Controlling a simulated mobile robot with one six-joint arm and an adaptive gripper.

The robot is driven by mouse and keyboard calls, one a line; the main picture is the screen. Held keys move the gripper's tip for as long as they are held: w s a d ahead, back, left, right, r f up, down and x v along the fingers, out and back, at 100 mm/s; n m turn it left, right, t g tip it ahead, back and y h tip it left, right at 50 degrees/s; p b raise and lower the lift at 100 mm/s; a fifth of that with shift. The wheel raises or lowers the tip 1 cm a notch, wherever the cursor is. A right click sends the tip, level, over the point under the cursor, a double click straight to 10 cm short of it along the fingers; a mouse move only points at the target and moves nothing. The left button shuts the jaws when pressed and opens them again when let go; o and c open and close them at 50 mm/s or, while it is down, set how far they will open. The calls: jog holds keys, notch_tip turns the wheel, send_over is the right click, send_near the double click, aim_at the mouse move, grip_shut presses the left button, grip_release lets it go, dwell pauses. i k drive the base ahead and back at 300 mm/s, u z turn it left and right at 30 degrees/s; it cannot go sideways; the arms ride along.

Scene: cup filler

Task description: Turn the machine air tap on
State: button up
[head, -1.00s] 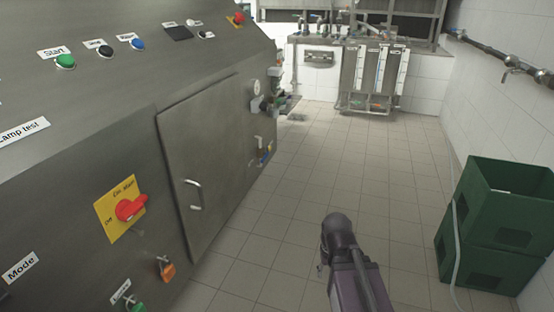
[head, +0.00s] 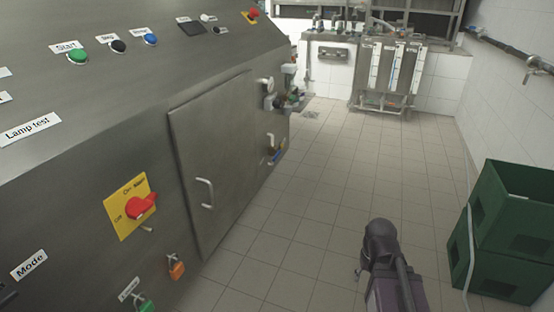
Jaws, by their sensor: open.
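The machine is the large steel cabinet (head: 80,180) filling the left side of the head view. Past its closed door, low on the side, are small fittings with a blue handle (head: 277,156), small and far off. Above them a round gauge (head: 266,86) and valve-like parts (head: 292,98) stick out. I cannot tell for sure which of these is the air tap, or its position. A part of my own arm shows at the bottom right of centre. My gripper is not visible.
Green crates (head: 515,215) stand at the right. Tiled floor (head: 330,180) between is clear.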

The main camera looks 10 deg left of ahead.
aim_at(277, 155)
jog(key=u, duration=0.15)
jog(key=i, duration=0.8)
jog(key=u, duration=0.6)
